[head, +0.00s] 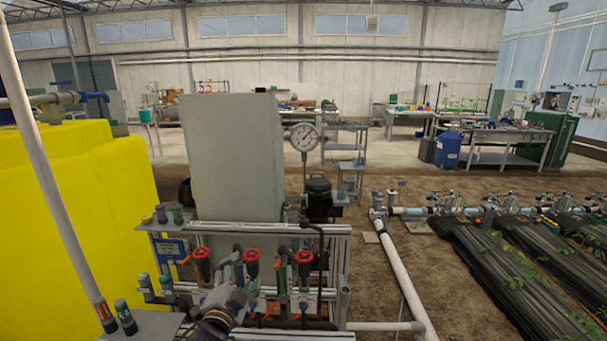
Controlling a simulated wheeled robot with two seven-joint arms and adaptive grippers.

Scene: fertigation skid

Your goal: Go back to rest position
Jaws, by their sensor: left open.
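My left gripper (228,292) comes in at the bottom, in front of the skid's metal frame (320,229). It is open, and I see nothing held in it. It is close to the red-topped valves: a left one (202,256), a middle one (251,258) and a right one (303,257). The gripper overlaps the pipework below the left and middle valves; I cannot tell whether it touches. My right gripper is out of view.
A big yellow tank (80,200) stands at left, behind a slanted white pipe (50,170). A grey cabinet (235,155) and a pressure gauge (304,138) rise behind the valves. A white pipe (405,280) runs along the ground at right, beside dark planted beds (500,275).

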